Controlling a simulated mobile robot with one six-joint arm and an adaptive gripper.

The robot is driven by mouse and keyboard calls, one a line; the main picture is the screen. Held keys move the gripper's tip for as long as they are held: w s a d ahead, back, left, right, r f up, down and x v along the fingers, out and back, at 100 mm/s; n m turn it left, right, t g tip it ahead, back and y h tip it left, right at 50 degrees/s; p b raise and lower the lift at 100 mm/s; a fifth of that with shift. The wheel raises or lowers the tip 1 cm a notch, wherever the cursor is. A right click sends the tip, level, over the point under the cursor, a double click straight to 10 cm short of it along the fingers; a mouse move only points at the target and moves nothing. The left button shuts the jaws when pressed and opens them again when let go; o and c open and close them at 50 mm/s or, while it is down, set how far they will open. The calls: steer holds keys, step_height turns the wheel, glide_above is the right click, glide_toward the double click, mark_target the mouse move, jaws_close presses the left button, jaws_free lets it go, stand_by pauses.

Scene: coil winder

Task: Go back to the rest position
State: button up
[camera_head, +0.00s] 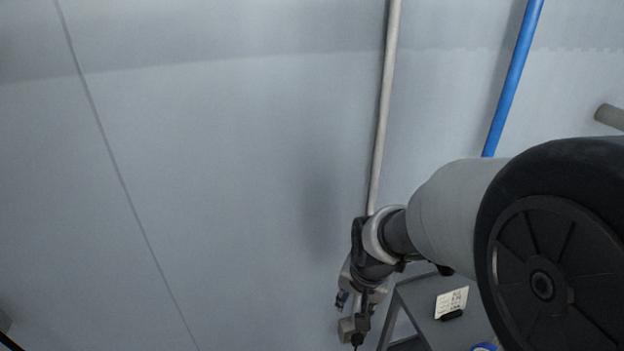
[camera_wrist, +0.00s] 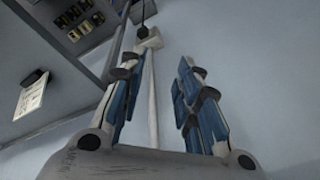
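My gripper (camera_wrist: 158,66) is open in the wrist view. Its two blue-padded fingers stand apart, and nothing is held between them. A pale conduit (camera_wrist: 152,110) on the wall shows through the gap, with a small light box (camera_wrist: 148,40) and a black cable beyond the fingertips. In the head view my gripper (camera_head: 356,308) hangs low at the end of my arm, in front of the wall near the same conduit (camera_head: 383,100). Its fingertips are small and partly hidden there. The rest position itself is not marked in either view.
A grey stand (camera_head: 418,300) is right of my gripper in the head view, with a white printed card (camera_head: 451,302) on it. The wrist view shows several small items in a rack (camera_wrist: 80,18). A blue pipe (camera_head: 514,75) runs up the wall. Left is bare wall.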

steer(key=s+d+r+n+t, duration=0.1)
steer(key=s+d+r+n, duration=0.1)
steer(key=s+r, duration=0.5)
steer(key=s+d+r+n+t, duration=0.1)
steer(key=s+d+r+n, duration=0.2)
steer(key=s+r, duration=0.4)
steer(key=s, duration=0.5)
steer(key=shift+r, duration=0.2)
steer(key=shift+w, duration=0.1)
